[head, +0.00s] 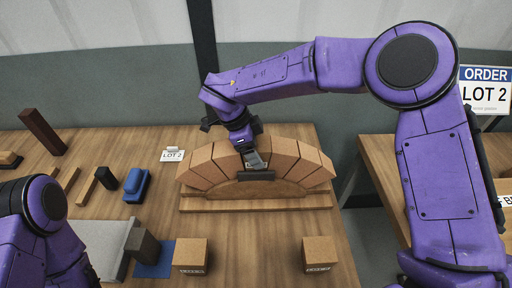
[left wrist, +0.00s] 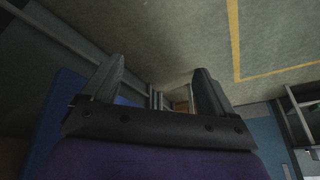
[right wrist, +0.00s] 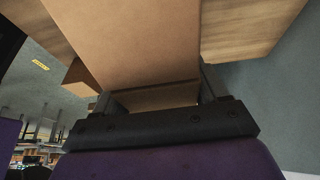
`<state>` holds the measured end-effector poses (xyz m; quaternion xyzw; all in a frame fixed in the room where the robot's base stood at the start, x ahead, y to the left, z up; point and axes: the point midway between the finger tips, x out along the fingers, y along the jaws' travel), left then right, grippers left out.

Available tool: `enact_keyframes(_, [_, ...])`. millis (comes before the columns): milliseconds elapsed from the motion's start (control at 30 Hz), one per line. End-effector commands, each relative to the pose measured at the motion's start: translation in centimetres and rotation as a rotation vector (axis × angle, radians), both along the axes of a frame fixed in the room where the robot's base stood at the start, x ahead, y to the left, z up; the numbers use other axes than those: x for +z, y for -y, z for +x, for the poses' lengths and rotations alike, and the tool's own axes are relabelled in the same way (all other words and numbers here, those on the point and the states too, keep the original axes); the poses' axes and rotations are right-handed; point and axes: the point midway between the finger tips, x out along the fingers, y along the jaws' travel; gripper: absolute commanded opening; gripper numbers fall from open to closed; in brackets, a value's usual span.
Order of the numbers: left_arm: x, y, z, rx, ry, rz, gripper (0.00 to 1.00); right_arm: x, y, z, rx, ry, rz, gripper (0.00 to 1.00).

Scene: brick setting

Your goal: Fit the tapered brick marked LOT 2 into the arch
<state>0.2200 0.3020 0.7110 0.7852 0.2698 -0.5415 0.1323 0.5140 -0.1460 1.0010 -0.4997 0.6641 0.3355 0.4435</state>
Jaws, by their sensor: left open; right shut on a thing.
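The arch (head: 208,163) is made of tan tapered bricks over a curved wooden former (head: 290,190) on a board. My right gripper (head: 254,163) is over the crown of the arch, pointing down. In the right wrist view it is shut on a tan brick (right wrist: 130,45) that fills the space between its fingers (right wrist: 155,100). The gripper hides most of this brick in the head view, so I cannot tell whether it is seated; no lot mark on it shows. My left gripper (left wrist: 160,90) is open and empty in the left wrist view, away from the arch.
A LOT 2 card (head: 172,155) stands left of the arch. Two labelled tan blocks (head: 190,256) (head: 320,254) stand in front. An ORDER LOT 2 sign (head: 485,95) is at right.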

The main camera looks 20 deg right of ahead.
Motion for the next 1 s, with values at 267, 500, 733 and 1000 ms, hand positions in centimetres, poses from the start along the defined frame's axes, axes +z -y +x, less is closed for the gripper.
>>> enact_keyframes(267, [0.0, 0.0, 0.0, 0.000, 0.000, 0.000, 0.87, 0.1, 0.0, 0.0, 0.000, 0.000, 0.000, 0.98])
enact_keyframes(500, [0.0, 0.0, 0.0, 0.000, 0.000, 0.000, 0.87, 0.2, 0.0, 0.0, -0.001, 0.001, 0.001, 0.98])
enact_keyframes(733, [-0.7, 0.0, 0.0, 0.000, 0.000, 0.000, 0.87, 3.6, -1.5, 0.5, -0.002, 0.006, 0.001, 0.98])
enact_keyframes(1000, [-0.9, 0.0, 0.0, 0.000, 0.000, 0.000, 0.87, 9.6, -3.8, 1.1, -0.001, 0.003, 0.000, 0.98])
